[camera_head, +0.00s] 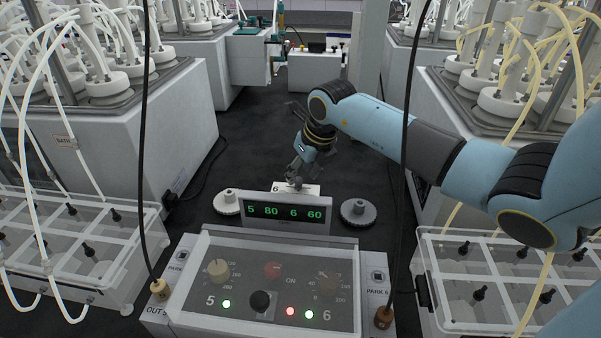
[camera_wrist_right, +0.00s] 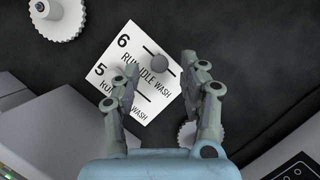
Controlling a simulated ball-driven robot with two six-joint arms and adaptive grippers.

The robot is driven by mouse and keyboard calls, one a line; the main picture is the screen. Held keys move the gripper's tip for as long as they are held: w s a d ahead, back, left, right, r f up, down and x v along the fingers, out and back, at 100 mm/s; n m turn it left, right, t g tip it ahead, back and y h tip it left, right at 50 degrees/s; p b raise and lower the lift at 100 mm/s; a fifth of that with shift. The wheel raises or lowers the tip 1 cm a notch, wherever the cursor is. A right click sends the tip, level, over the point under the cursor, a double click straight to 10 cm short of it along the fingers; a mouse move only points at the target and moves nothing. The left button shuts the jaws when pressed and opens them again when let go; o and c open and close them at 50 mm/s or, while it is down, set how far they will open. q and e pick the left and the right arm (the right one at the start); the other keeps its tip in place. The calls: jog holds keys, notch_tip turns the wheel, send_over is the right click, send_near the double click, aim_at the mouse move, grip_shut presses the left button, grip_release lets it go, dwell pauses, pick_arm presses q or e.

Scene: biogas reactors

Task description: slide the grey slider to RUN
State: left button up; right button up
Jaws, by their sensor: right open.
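A white card marked 6 and 5, each with RUN, IDLE and WASH, lies on the dark floor in the right wrist view (camera_wrist_right: 108,58). A round grey slider knob (camera_wrist_right: 160,62) sits about mid-slot in row 6, near IDLE. Row 5 is partly covered by a finger, and its knob cannot be made out. My right gripper (camera_wrist_right: 160,65) is open, its fingers on either side of the grey knob with gaps visible. In the head view my right gripper (camera_head: 298,172) points down over the card (camera_head: 306,189) behind the display. My left gripper is not in view.
A display (camera_head: 287,211) reading 5 80 6 60 stands between a white knobbed wheel (camera_head: 227,203) and a grey one (camera_head: 358,212). A control box (camera_head: 255,289) with dials and lights stands in front. Cables hang at both sides; reactors flank the dark floor.

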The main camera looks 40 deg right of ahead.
jog(key=shift+x, duration=0.85)
grip_shut()
